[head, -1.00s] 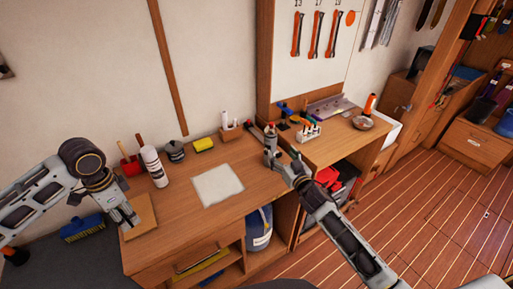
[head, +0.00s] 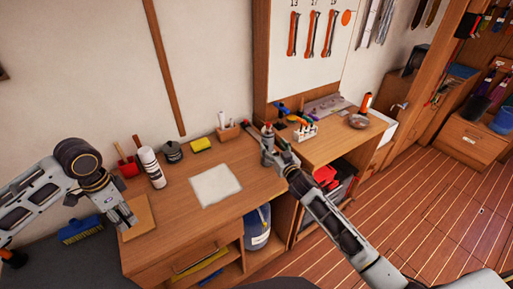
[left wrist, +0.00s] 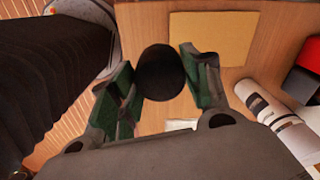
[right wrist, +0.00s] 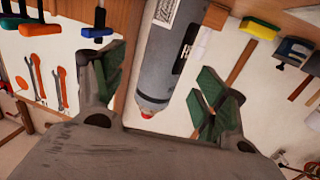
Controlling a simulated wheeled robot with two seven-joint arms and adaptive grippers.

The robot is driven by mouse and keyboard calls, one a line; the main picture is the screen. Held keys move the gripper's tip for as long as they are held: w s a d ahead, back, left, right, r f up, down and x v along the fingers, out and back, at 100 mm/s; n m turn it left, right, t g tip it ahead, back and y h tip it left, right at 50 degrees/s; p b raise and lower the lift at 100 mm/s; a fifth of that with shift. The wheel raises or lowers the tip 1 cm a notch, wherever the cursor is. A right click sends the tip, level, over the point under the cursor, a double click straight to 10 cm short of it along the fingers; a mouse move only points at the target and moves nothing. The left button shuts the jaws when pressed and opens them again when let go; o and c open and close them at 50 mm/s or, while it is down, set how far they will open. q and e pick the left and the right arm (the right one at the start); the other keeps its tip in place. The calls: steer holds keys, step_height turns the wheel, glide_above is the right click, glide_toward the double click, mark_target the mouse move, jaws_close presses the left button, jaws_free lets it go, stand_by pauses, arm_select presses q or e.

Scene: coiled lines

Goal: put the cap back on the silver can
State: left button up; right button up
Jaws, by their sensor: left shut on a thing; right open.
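My left gripper (head: 128,221) is shut on a black cap (left wrist: 160,72), which sits between its green-padded fingers in the left wrist view. The gripper is over the left end of the bench, near a tan board (head: 140,215). The silver can (right wrist: 163,60), with a red tip, lies between the spread fingers of my right gripper (right wrist: 165,95) in the right wrist view. That gripper is open. In the head view, my right gripper (head: 270,153) is beside the can (head: 267,138) at the bench's right back; its fingers partly hide the can.
A white bottle (head: 151,168), a dark round tin (head: 172,151) and a yellow sponge (head: 201,145) stand along the wall. A white sheet (head: 214,185) lies mid-bench. The bench front is mostly clear.

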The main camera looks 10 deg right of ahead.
mark_target(270, 144)
arm_select(q)
steer(key=shift+r+p, duration=0.45)
arm_select(e)
steer(key=shift+w+a+r, duration=0.1)
steer(key=shift+w+a, duration=0.15)
steer(key=shift+w, duration=0.55)
steer(key=shift+w+a, duration=0.2)
steer(key=shift+w, duration=0.6)
steer(key=shift+w+a, duration=0.1)
steer(key=shift+w, duration=0.9)
steer(key=c, duration=1.4)
steer(key=shift+o, duration=0.2)
arm_select(q)
steer(key=shift+r, duration=0.2)
arm_select(e)
steer(key=shift+r, duration=4.95)
